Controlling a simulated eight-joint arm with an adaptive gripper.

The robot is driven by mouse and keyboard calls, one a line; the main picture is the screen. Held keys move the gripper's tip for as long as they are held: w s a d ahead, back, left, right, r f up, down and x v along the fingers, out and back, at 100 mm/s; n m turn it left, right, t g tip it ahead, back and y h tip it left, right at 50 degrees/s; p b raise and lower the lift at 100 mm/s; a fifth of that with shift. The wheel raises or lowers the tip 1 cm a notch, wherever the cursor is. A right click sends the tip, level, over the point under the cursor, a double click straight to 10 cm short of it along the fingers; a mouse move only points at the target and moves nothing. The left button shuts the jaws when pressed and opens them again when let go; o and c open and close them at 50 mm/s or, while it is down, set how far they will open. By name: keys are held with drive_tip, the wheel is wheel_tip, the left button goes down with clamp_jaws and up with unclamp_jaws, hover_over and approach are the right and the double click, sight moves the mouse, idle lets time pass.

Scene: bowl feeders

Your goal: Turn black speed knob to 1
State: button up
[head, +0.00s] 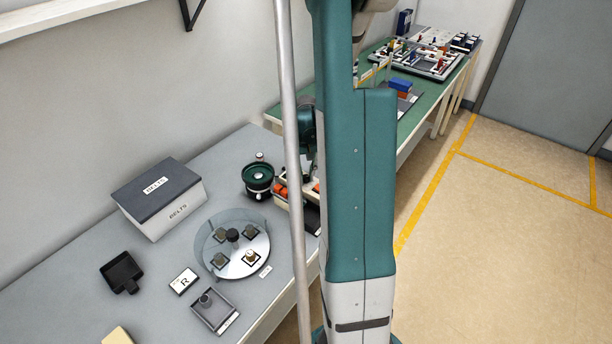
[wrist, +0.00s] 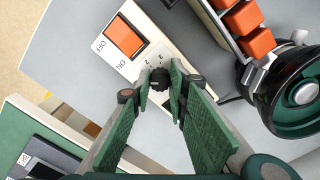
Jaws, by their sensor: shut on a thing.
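The black speed knob (wrist: 158,84) sits on a white control box (wrist: 93,52) in the wrist view, below the orange ON/OFF switch (wrist: 125,36). Small printed numbers show beside the knob, partly covered by the fingers; I cannot read which one it points to. My gripper (wrist: 160,76) has its two green-padded fingers on either side of the knob, shut on it. In the head view the knob and my gripper are hidden behind my arm.
A green bowl feeder (head: 257,174) stands close to the control box; it also shows at right in the wrist view (wrist: 291,95). Orange blocks (wrist: 243,16) lie in a tray beside the box.

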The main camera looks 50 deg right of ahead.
sight(306, 176)
drive_tip(key=o, duration=0.9)
drive_tip(key=shift+r, duration=0.1)
drive_tip(key=shift+r, duration=5.9)
